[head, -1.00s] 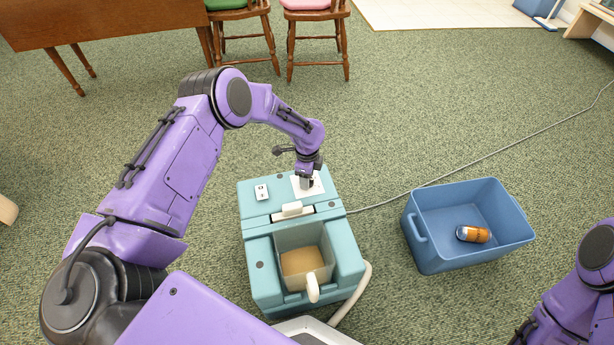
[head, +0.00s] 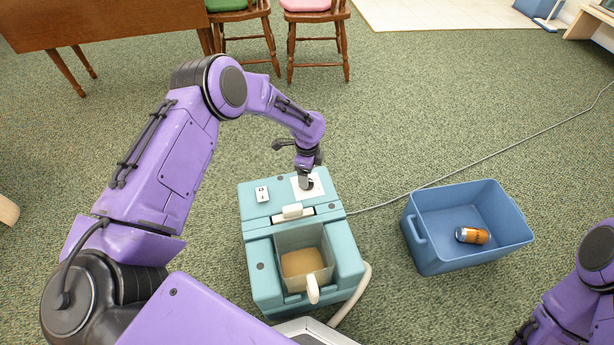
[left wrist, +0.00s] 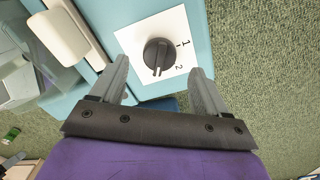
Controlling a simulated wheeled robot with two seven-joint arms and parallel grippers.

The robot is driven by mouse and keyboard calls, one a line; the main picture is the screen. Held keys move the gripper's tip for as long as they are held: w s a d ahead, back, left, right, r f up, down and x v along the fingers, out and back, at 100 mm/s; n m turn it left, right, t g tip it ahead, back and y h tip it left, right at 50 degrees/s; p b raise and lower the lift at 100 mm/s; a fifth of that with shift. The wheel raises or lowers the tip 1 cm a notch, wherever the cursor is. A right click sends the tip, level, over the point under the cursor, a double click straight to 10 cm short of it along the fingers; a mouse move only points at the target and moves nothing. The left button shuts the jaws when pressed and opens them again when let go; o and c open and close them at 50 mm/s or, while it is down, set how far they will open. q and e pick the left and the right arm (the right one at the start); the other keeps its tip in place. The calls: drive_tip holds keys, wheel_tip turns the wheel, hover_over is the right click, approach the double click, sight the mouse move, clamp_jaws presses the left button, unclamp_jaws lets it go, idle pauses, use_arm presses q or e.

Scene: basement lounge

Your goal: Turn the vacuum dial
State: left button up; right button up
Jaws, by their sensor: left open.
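The vacuum is a teal box (head: 258,212) on the carpet, with a white plate (head: 319,187) on its far top corner. In the left wrist view the plate carries a round black dial (left wrist: 157,54) with a grooved grip, beside the printed marks 1 and 2. My left gripper (left wrist: 159,67) is open and empty, its fingertips to either side of the dial with gaps between. In the head view my left gripper (head: 305,180) is over the plate and largely hides the dial. Only part of my right arm shows at lower right; its gripper is out of view.
A clear tank with a cream handle (head: 313,290) sits in the vacuum's front. A grey cord (head: 480,158) runs across the carpet. A wooden table (head: 110,22) and chairs stand behind.

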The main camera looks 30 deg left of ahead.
use_arm(q)
wheel_tip(320, 180, up, 7)
drive_tip(key=p, duration=0.1)
drive_tip(key=shift+r, duration=0.1)
idle(0.3)
